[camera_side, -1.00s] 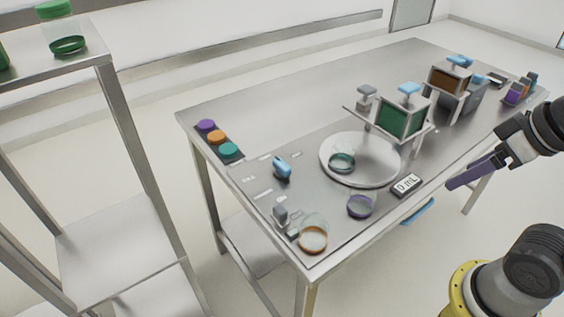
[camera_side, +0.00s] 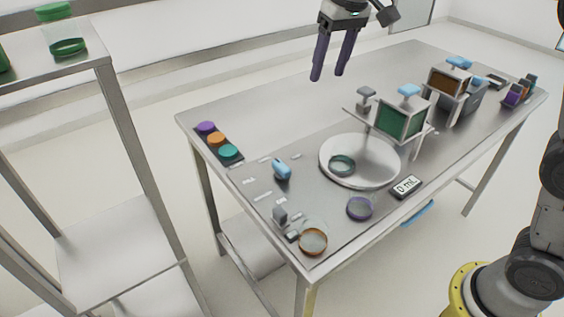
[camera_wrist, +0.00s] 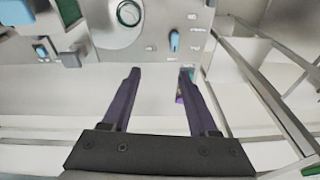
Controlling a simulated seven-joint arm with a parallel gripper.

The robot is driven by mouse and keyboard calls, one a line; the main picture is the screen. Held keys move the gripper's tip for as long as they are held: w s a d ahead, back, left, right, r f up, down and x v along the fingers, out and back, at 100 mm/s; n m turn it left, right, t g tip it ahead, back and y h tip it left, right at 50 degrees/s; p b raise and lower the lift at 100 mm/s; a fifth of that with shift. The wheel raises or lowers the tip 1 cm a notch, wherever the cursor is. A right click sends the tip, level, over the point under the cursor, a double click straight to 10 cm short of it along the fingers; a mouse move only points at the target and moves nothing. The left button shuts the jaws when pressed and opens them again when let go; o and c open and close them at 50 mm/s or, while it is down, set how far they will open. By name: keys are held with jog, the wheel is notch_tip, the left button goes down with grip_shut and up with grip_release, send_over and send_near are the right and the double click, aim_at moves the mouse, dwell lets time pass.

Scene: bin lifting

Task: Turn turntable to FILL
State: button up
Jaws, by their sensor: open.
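The turntable (camera_side: 380,166) is a pale round disc set in the steel table, with a teal-ringed clear jar (camera_side: 342,164) on its left part. A blue knob (camera_side: 282,168) sits left of the disc among small labels, too small to read. The disc (camera_wrist: 105,38) and the blue knob (camera_wrist: 174,41) also show at the top of the wrist view. My gripper (camera_side: 328,76) has two dark purple fingers, open and empty, pointing down high above the back of the table. In the wrist view my fingers (camera_wrist: 160,72) are spread apart with nothing between them.
A dispenser stand with a green container (camera_side: 402,118) rises behind the disc, with a brown one (camera_side: 449,79) further right. A purple-ringed jar (camera_side: 360,207), an orange-ringed jar (camera_side: 313,241) and a "0 mL" display (camera_side: 406,187) line the front. Colored caps (camera_side: 217,139) lie at left.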

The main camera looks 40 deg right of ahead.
jog(key=w+a+f+g, duration=0.1)
jog(key=w+a+f, duration=0.3)
jog(key=w+f, duration=0.35)
jog(key=g, duration=0.1)
send_near(282, 165)
jog(key=shift+n, duration=0.4)
notch_tip(282, 165, down, 9)
jog(key=shift+w+a+f, duration=0.1)
jog(key=shift+a, duration=0.05)
grip_shut()
